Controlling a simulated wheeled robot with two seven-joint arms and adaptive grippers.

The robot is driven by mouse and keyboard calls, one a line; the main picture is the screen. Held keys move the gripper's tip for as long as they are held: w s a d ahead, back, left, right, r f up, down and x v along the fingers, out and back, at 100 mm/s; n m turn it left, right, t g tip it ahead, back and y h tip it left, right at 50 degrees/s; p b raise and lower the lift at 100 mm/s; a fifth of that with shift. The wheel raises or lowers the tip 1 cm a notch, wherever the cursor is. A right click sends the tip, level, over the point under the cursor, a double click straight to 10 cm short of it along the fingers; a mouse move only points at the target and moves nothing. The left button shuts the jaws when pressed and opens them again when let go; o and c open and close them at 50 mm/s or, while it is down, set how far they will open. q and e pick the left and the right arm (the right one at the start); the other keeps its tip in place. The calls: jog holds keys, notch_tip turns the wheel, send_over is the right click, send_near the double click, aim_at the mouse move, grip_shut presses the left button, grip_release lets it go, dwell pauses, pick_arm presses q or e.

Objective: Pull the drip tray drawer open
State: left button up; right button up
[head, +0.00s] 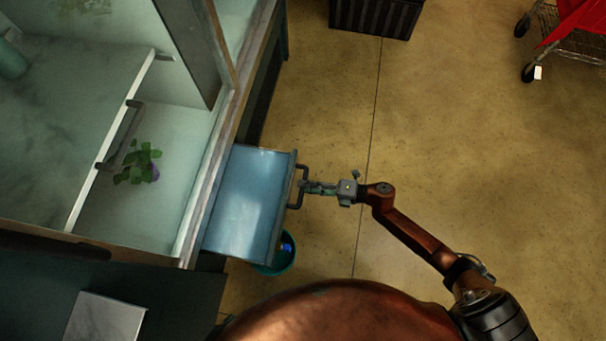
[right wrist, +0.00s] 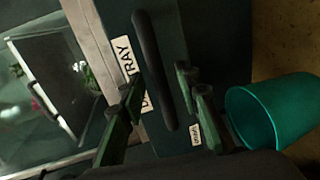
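The drip tray drawer (head: 243,205) stands out from the side of the cabinet in the head view, its blue-grey inside showing empty. Its dark bar handle (head: 302,187) is on the outer front. My right gripper (head: 312,187) is at the handle. In the right wrist view the handle (right wrist: 153,70) runs between the two fingers of the right gripper (right wrist: 160,92). The fingers are apart, with a visible gap beside the bar, so the gripper looks open around it. A label partly reading "TRAY" (right wrist: 125,57) is on the drawer front. My left gripper is not in view.
A teal bucket (head: 276,258) stands on the floor by the drawer's near corner; it also shows in the right wrist view (right wrist: 275,112). A green plant (head: 138,163) is inside the glass-sided case. A dark crate (head: 375,15) and a wheeled cart (head: 570,45) are farther off. Floor right of the drawer is clear.

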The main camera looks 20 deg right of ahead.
jog(key=v, duration=1)
jog(key=shift+s+d, duration=0.1)
